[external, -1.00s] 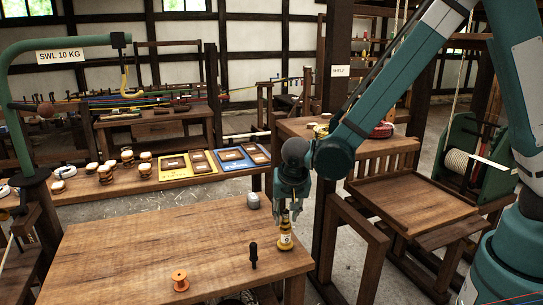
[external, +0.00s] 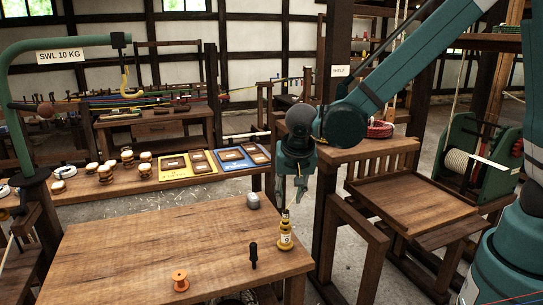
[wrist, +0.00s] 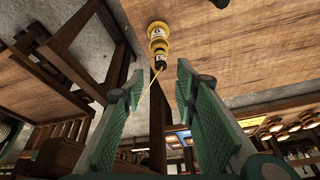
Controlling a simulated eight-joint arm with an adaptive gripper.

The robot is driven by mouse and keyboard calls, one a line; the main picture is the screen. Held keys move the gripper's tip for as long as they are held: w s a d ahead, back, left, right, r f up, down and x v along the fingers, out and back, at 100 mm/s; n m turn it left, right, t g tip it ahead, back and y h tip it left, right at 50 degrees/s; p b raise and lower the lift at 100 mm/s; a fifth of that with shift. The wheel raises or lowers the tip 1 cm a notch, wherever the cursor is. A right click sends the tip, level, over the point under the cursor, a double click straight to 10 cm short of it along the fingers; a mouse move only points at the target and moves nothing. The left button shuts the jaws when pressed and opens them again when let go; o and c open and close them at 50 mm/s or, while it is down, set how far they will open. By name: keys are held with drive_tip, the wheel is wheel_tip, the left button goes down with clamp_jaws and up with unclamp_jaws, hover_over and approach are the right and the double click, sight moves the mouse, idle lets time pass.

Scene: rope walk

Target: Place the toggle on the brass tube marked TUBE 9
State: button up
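A small yellow brass-coloured upright piece (external: 285,238) with a white label and a dark top stands near the right edge of the wooden table. In the wrist view it (wrist: 158,42) shows beyond my fingertips, with a thin yellow line running from it. The label is too small to read, and I cannot tell whether its dark top is a separate piece. My gripper (external: 291,194) is above it, apart from it. In the wrist view my gripper (wrist: 160,76) is open, with nothing between its fingers. A black peg-shaped piece (external: 253,254) stands left of the yellow piece; I cannot tell whether it is the toggle.
A bench behind holds pale round pieces (external: 105,173) and yellow and blue trays (external: 229,161). A dark post (external: 328,180) stands right of my gripper.

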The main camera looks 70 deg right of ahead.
drive_tip(key=shift+s+a+r, duration=0.15)
drive_tip(key=shift+r, duration=0.35)
